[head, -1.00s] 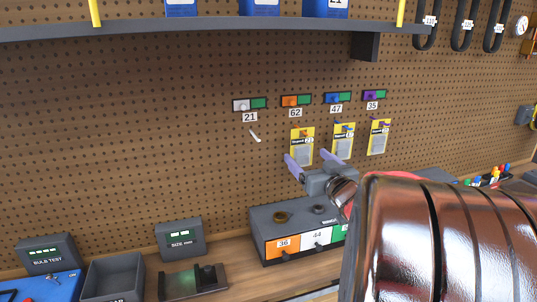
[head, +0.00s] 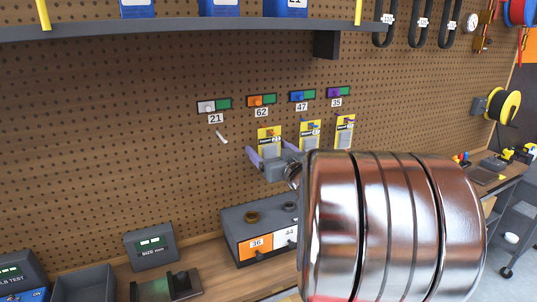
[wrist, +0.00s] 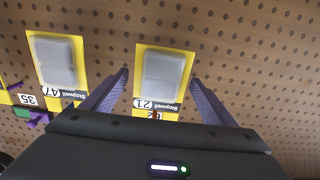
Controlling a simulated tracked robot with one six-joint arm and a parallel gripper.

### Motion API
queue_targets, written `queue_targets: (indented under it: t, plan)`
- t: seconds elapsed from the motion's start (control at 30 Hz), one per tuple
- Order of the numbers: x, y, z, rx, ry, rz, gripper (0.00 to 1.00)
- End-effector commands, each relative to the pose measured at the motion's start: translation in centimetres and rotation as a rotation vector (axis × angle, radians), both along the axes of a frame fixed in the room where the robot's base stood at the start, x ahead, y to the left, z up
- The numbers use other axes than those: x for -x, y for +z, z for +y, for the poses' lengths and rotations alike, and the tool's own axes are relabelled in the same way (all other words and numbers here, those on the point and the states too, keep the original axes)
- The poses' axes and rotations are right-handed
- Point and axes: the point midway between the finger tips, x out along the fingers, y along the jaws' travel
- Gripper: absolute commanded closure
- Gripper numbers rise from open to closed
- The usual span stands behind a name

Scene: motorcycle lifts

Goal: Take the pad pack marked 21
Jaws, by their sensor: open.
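The pad pack marked 21 (wrist: 162,78) is a yellow card with a grey pad, hanging on the pegboard. In the head view the pack (head: 269,138) hangs below the plate marked 62 (head: 261,112). My gripper (wrist: 160,76) is open, with one purple finger on each side of the pack in the wrist view; contact cannot be told. In the head view my gripper (head: 271,152) covers the pack's lower part. A pack marked 47 (wrist: 58,62) hangs beside it, outside the fingers.
The hook (head: 221,137) below the plate marked 21 (head: 216,119) is empty. Another yellow pack (head: 345,130) hangs below plate 35. A grey drawer box (head: 240,228) stands on the bench below. A shelf (head: 180,28) runs above.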

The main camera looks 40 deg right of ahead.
Motion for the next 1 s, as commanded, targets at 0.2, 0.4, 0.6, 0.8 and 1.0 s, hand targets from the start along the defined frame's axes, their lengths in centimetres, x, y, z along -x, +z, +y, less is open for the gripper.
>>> queue_targets:
  t: [0.2,0.4,0.6,0.8,1.0]
  plan:
    - [0.02,0.0,-0.01,0.0,0.0,0.0,0.2]
    - [0.05,0.01,-0.03,0.0,-0.001,0.0,0.2]
    - [0.05,0.01,-0.04,0.0,-0.001,0.0,0.3]
    - [0.06,0.01,-0.03,0.0,-0.001,0.0,0.44]
    - [0.06,0.01,-0.03,0.0,-0.001,0.0,0.58]
